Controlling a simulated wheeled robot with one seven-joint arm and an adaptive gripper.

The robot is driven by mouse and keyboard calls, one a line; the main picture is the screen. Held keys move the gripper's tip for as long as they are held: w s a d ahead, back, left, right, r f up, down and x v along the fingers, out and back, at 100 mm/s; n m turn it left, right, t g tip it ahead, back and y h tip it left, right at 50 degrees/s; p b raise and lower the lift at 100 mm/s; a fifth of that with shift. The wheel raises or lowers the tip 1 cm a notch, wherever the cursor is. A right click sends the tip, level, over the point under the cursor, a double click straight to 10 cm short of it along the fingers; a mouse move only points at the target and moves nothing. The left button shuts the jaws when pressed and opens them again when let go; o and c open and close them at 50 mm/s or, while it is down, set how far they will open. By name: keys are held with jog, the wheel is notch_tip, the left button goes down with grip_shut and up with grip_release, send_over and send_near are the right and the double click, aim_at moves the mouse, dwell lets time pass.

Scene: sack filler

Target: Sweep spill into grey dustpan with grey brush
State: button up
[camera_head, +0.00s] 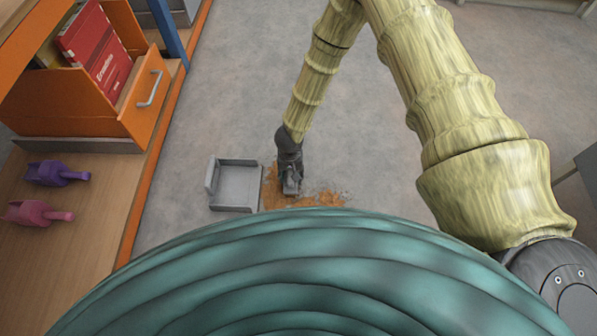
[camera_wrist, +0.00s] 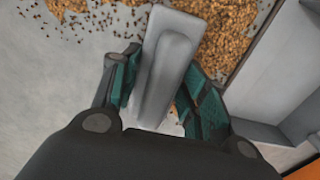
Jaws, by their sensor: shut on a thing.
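The grey dustpan (camera_head: 236,186) lies on the floor, left of my gripper in the head view; its wall shows at the right edge of the wrist view (camera_wrist: 272,65). The orange-brown spill (camera_head: 305,200) lies on the floor beside the dustpan, and its grains fill the top of the wrist view (camera_wrist: 225,28). My gripper (camera_head: 290,186) is low over the spill. In the wrist view its green-padded fingers (camera_wrist: 165,95) are shut on the grey brush (camera_wrist: 167,60). The bristles are hidden, so I cannot tell whether they touch the floor.
At left stands a wooden bench (camera_head: 85,220) with an orange edge, a purple scoop (camera_head: 55,174) and a pink scoop (camera_head: 35,213). An open orange drawer (camera_head: 85,105) holds a red binder (camera_head: 98,50). The floor (camera_head: 380,160) right of the spill is clear.

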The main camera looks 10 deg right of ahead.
jog(key=shift+w+a+p, duration=0.2)
jog(key=shift+a+p, duration=0.3)
jog(key=shift+a, duration=0.75)
jog(key=shift+w+a+p, duration=0.2)
jog(key=shift+a+p, duration=0.25)
jog(key=shift+a, duration=0.85)
jog(key=shift+w+a+p, duration=0.2)
jog(key=shift+a+p, duration=0.3)
jog(key=shift+a, duration=0.75)
notch_tip(320, 180, up, 4)
jog(key=p, duration=0.4)
jog(key=shift+r, duration=0.2)
